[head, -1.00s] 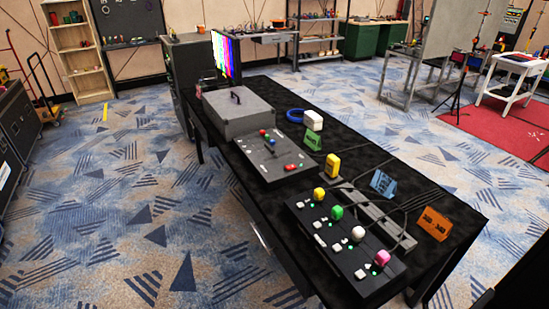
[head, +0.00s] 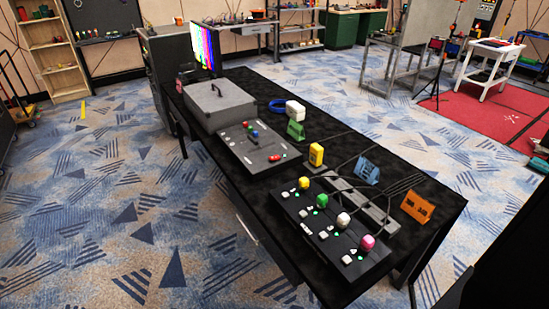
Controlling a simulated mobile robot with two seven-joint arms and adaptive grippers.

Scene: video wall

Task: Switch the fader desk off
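A black box (head: 318,250) lies at the near end of the black table (head: 345,110). It carries a row of yellow, green, white and pink caps, with small white parts and lit green lamps in front of them. Behind it lies a flat grey panel (head: 236,148) with small red, green and blue knobs (head: 251,130) and a red part (head: 277,157). No label is readable, so I cannot tell for certain which one is the fader desk. Neither of my grippers is in view.
A grey case (head: 220,105), a yellow block (head: 316,155), a green stand (head: 296,130), a blue stand (head: 366,171) and an orange stand (head: 417,207) are on the table. A screen with colour bars (head: 205,48) stands behind. Carpet left of the table is clear.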

